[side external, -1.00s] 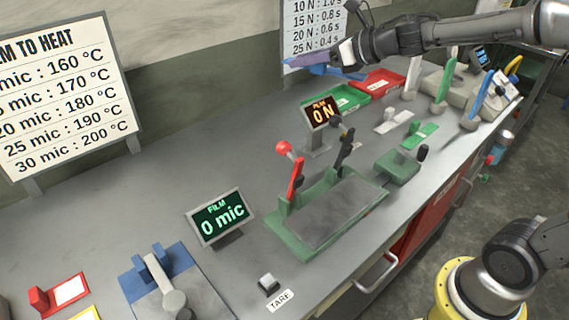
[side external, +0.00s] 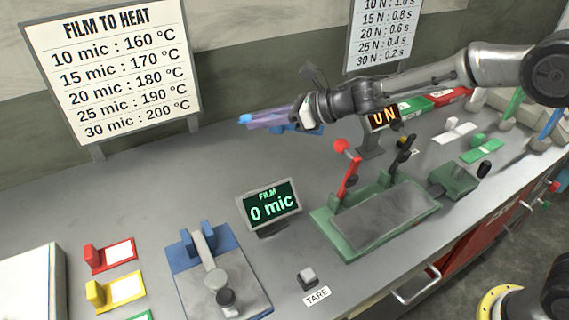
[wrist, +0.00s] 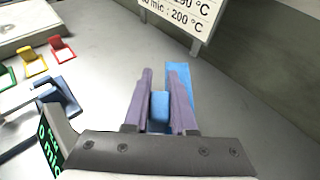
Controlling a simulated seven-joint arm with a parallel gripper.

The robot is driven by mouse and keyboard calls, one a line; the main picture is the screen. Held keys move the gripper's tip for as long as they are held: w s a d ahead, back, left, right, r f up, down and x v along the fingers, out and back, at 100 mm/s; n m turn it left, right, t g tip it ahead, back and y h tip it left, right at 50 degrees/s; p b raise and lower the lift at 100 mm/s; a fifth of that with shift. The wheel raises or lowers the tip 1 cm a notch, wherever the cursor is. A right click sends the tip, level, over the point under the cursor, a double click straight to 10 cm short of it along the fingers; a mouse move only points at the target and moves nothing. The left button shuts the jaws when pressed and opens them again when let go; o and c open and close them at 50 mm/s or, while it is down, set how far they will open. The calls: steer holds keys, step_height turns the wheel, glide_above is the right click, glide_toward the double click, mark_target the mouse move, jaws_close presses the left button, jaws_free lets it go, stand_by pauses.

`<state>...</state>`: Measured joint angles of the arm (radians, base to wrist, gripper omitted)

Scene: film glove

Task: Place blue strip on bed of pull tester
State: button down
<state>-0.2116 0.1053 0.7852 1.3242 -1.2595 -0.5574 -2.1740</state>
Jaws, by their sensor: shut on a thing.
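My gripper (side external: 250,119) has purple fingers and is in the air above the back of the bench. It is shut on the blue strip (side external: 288,128). In the wrist view, my gripper (wrist: 159,76) grips a blue block between its fingers, and a flat blue length of the strip (wrist: 181,78) shows beyond the right finger. The fingers hide part of the strip. The green device with the grey bed (side external: 385,218), which looks like the pull tester, stands front right of my gripper. Its bed is bare. Red-knobbed and black levers stand behind the bed.
The force display (side external: 384,117) stands behind the green device, and the film display (side external: 270,207) reads 0 mic at its left. A blue press-like device (side external: 215,270) and a TARE button (side external: 308,277) are at the front. The back-left bench is clear.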

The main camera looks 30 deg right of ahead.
mark_target(266, 176)
step_height(266, 176, down, 13)
steer(key=shift+f, duration=0.2)
stand_by(0.3)
steer(key=shift+f, duration=0.15)
steer(key=c, duration=0.7)
jaws_free()
steer(key=shift+c, duration=0.2)
